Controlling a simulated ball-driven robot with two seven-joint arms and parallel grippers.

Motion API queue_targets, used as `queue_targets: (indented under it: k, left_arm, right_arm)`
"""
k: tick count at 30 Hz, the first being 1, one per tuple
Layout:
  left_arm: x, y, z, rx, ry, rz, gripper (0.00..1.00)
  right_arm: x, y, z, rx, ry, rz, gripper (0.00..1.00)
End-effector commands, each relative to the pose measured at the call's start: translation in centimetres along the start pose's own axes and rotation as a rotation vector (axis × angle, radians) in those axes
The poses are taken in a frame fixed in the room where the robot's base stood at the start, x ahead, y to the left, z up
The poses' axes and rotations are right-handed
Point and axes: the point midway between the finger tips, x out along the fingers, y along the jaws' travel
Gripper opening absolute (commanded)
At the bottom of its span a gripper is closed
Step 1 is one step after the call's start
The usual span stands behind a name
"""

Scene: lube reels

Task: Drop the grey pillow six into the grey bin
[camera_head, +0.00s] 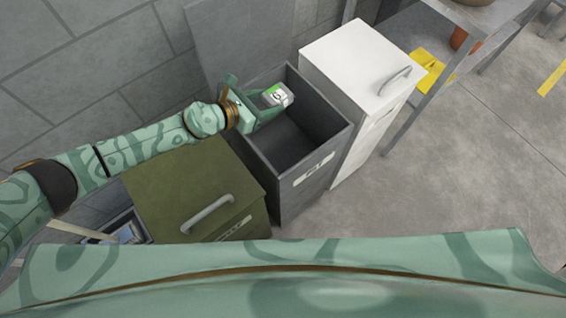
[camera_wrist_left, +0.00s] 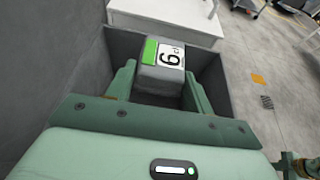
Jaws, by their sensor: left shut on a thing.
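The grey pillow six (camera_head: 276,97) is a small grey block with a green patch and a white label. In the left wrist view the pillow (camera_wrist_left: 160,76) shows a "6" on its label. My left gripper (camera_head: 266,103) is shut on it, with one finger on each side. The grey bin (camera_head: 322,129) stands with its lid raised against the wall and its top open. The gripper and pillow are over the back left part of the bin's opening. The wrist view shows the bin's inner wall (camera_wrist_left: 213,85) around the pillow.
A white bin (camera_head: 345,62) with a closed lid stands to the right of the grey bin. An olive bin (camera_head: 185,185) with a closed lid stands to the left. A shelf with a yellow item (camera_head: 432,72) is further right.

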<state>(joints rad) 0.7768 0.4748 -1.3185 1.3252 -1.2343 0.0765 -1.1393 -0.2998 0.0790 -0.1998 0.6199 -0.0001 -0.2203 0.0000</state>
Motion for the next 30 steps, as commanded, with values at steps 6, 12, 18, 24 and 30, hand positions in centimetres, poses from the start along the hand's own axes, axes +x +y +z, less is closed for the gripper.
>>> queue_targets:
  k: [6, 12, 18, 24, 30]
  left_arm:
    - [-0.1, 0.0, 0.2, 0.001, -0.002, 0.001, 0.55]
    - [0.0, 0.0, 0.2, 0.001, -0.002, 0.0, 0.78]
    - [-0.3, 0.0, 0.2, 0.001, -0.001, 0.001, 0.78]
    - [-3.4, 0.1, 0.4, 0.002, 0.0, 0.002, 0.78]
    - [-8.9, 0.1, 0.3, 0.002, 0.001, 0.003, 0.78]
  right_arm:
    - [-0.1, -0.1, -0.1, 0.001, 0.001, -0.001, 0.0]
    - [-0.1, -0.1, -0.1, 0.0, 0.001, -0.001, 0.0]
    - [-0.2, -0.1, -0.1, 0.0, 0.002, -0.001, 0.0]
    - [-1.3, 0.1, -0.4, 0.0, 0.01, 0.003, 0.0]
    - [-2.4, 0.3, -0.7, 0.0, 0.017, 0.006, 0.0]
